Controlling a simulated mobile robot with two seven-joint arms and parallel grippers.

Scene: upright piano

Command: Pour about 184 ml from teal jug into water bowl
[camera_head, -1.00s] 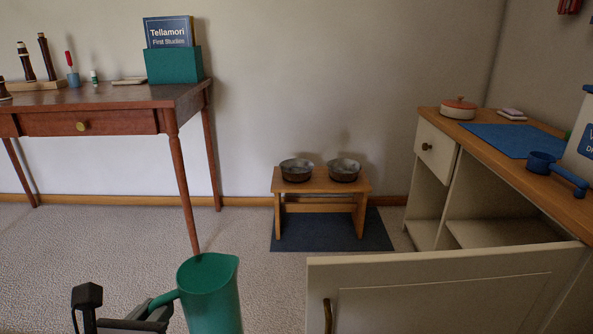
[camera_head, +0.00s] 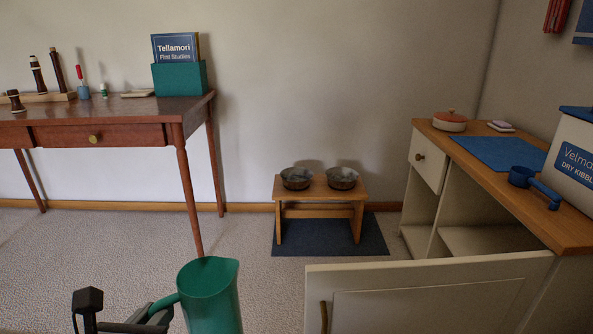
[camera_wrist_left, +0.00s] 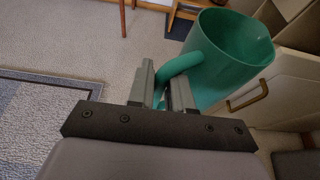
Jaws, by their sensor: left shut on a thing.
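The teal jug (camera_head: 209,298) is upright at the bottom of the head view, its spout to the right. My left gripper (camera_head: 160,308) is shut on its handle; the left wrist view shows the fingers (camera_wrist_left: 168,92) around the handle of the jug (camera_wrist_left: 230,55). The jug's contents are not visible. Two metal bowls, a left one (camera_head: 296,178) and a right one (camera_head: 342,178), sit in a low wooden stand (camera_head: 319,190) ahead, well apart from the jug. I cannot tell which is the water bowl. My right gripper is not in view.
An open cabinet door (camera_head: 430,295) juts across the lower right, near the jug. A wooden counter (camera_head: 540,215) runs along the right. A desk (camera_head: 110,115) stands at the left. Carpet is clear between the desk and the stand, which is on a blue mat (camera_head: 375,235).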

